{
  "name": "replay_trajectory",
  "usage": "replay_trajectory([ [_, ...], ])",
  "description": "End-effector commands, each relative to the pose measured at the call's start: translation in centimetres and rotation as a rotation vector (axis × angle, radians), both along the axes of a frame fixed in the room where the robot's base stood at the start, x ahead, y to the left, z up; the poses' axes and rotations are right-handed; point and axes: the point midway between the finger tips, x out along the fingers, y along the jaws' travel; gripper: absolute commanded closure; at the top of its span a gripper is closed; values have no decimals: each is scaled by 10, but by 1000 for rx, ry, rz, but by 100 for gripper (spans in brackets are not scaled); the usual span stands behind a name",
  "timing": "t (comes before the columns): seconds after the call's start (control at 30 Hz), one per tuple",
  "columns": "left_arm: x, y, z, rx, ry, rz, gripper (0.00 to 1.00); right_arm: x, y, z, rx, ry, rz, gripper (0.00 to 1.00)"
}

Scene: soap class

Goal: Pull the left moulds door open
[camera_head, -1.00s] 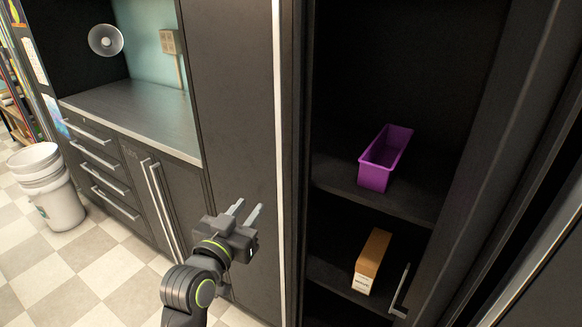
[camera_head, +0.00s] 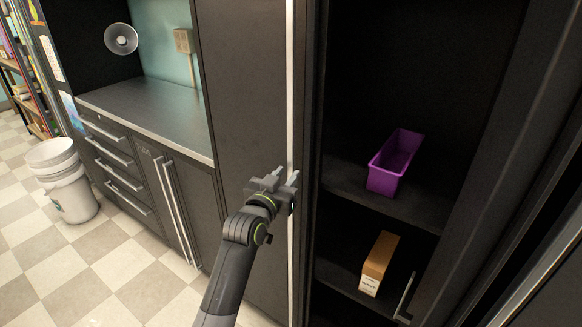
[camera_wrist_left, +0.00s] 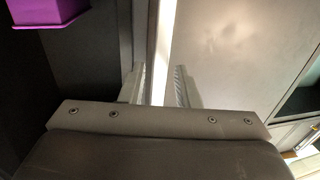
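The left moulds door (camera_head: 240,110) is a tall dark panel that looks closed, with a long silver vertical handle (camera_head: 290,80) along its right edge. My left gripper (camera_head: 285,175) is at the handle in the head view. In the left wrist view, my left gripper (camera_wrist_left: 160,85) has one finger on each side of the pale handle (camera_wrist_left: 164,45). A gap shows between the handle and the right finger, so the gripper looks open around it. Contact on the left side is unclear. My right gripper is out of view.
The compartment to the right is open, holding a purple loaf mould (camera_head: 385,180) on a shelf (camera_head: 420,207) and a brown box (camera_head: 379,262) below. Left are a counter (camera_head: 150,110), drawers and white buckets (camera_head: 68,185). The checkered floor (camera_head: 120,270) before them is clear.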

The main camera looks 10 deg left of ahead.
Motion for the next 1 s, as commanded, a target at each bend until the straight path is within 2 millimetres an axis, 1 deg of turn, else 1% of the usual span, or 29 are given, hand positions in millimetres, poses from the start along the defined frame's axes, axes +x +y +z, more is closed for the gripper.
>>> replay_trajectory([
  [0.03,7,-1,2,2,-1,0,71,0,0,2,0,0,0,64],
  [0.1,15,-3,1,2,1,0,71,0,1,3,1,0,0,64],
  [0.3,31,-6,0,1,0,0,71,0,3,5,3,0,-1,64],
  [0.47,35,-6,0,1,0,0,71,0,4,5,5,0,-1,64],
  [0.7,35,-7,0,1,0,0,71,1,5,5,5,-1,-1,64],
  [0.9,35,-7,0,1,0,0,97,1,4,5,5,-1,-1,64],
  [0.93,35,-7,0,1,0,0,100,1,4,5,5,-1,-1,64],
  [1.0,35,-7,0,1,0,0,100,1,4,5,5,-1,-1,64],
])
